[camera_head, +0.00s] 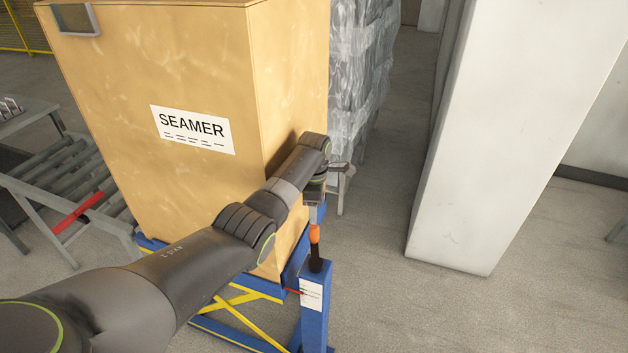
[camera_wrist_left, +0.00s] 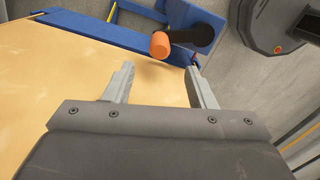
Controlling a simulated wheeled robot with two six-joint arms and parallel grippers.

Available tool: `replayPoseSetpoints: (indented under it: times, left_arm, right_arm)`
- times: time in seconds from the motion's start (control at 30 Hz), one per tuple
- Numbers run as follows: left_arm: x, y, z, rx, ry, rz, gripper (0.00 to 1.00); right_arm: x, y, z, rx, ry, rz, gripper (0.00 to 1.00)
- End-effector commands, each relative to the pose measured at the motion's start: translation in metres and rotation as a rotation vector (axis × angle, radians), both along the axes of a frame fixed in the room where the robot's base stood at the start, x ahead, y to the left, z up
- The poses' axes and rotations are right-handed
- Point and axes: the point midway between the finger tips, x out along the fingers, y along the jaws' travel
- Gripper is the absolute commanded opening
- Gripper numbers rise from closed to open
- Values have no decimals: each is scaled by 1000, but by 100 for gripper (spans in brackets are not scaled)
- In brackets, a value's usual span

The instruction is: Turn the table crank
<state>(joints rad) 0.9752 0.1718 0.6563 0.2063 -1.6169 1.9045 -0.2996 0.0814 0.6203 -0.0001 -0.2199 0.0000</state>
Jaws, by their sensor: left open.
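The table crank has an orange handle (camera_head: 314,234) on a black crank arm (camera_head: 316,262), at the top of a blue post (camera_head: 315,325) beside the lift table. My left gripper (camera_head: 313,218) is just above the orange handle, pointing down. In the left wrist view my left gripper (camera_wrist_left: 159,72) is open. The orange handle (camera_wrist_left: 160,45) lies in line with the gap, just beyond the fingertips, with nothing held. The black arm (camera_wrist_left: 192,37) runs right from it. My right gripper is not in view.
A large tan crate labelled SEAMER (camera_head: 190,130) stands on the blue lift table (camera_head: 265,287), close beside my left arm. A pale pillar (camera_head: 500,130) stands to the right. A roller conveyor (camera_head: 75,185) is at left. The floor right of the post is clear.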

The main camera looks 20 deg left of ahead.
Motion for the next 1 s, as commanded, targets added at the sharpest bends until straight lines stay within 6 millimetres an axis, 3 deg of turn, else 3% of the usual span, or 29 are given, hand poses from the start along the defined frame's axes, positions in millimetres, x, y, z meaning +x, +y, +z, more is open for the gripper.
replayPoseSetpoints:
  times: [0.2,0.43,0.8,1.0]
  left_arm:
    - [2,1,46,1,-7,1,51]
    - [1,0,75,0,-2,0,51]
    - [0,1,82,0,-1,1,51]
    - [0,2,64,41,-11,-53,24]
  right_arm:
    - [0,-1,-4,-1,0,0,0]
    - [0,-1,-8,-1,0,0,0]
    - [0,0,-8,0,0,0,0]
    - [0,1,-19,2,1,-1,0]
